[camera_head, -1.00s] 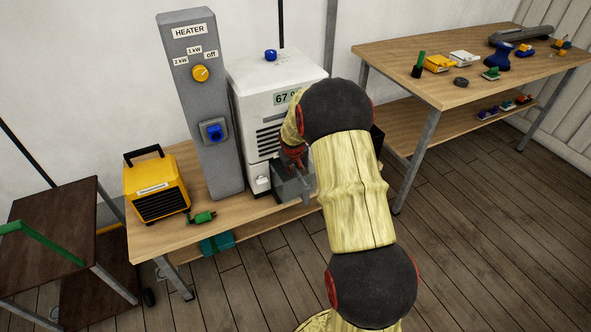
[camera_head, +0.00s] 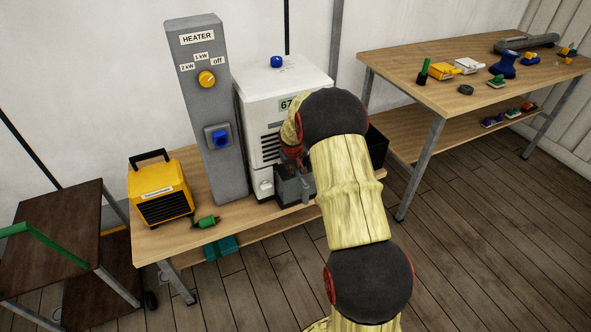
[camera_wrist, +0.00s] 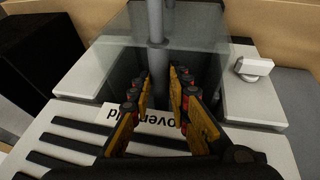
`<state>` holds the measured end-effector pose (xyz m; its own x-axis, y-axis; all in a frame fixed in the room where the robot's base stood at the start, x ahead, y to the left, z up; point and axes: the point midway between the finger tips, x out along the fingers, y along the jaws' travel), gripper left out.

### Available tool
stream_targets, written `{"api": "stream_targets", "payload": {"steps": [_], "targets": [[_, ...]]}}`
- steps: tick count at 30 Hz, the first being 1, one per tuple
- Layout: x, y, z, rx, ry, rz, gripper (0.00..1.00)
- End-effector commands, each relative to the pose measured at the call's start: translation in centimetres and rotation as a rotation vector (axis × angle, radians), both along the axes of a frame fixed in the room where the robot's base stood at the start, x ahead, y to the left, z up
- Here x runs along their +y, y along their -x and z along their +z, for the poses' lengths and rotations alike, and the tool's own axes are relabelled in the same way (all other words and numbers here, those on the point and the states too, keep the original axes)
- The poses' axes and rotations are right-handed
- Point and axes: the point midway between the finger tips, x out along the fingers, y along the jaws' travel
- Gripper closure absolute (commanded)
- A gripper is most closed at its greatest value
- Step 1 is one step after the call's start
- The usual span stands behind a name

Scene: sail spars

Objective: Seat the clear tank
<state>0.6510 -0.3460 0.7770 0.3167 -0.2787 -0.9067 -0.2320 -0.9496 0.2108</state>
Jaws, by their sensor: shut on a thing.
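The clear tank shows as a grey see-through box (camera_head: 293,190) at the lower front of the white dehumidifier (camera_head: 283,78) in the head view. In the wrist view the clear tank (camera_wrist: 112,60) sits in the gap between two white front panels, with a grey upright bar on it. My gripper (camera_wrist: 160,78) is shut on the tank's bar, one finger on each side. In the head view my arm hides most of my gripper and part of the tank. I cannot tell whether the tank is fully in its bay.
A grey heater post (camera_head: 211,120) with a yellow knob and a yellow heater (camera_head: 160,193) stand left of the dehumidifier. A green part (camera_head: 206,222) lies at the bench's front edge. A black box (camera_head: 377,146) stands right of the dehumidifier. Another bench (camera_head: 400,70) holds several small items.

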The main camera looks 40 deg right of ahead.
Motion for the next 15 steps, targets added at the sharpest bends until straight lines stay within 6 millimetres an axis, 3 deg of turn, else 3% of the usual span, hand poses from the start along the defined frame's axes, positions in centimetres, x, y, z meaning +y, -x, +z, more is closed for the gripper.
{"api": "stream_targets", "payload": {"steps": [6, 7, 15], "targets": [[-0.13, -0.54, 0.05, 0.000, 0.000, 0.000, 1.00], [-0.14, -0.53, 0.06, 0.000, 0.000, 0.000, 0.81], [-0.13, -0.51, 0.02, 0.000, 0.000, 0.000, 0.66]]}}
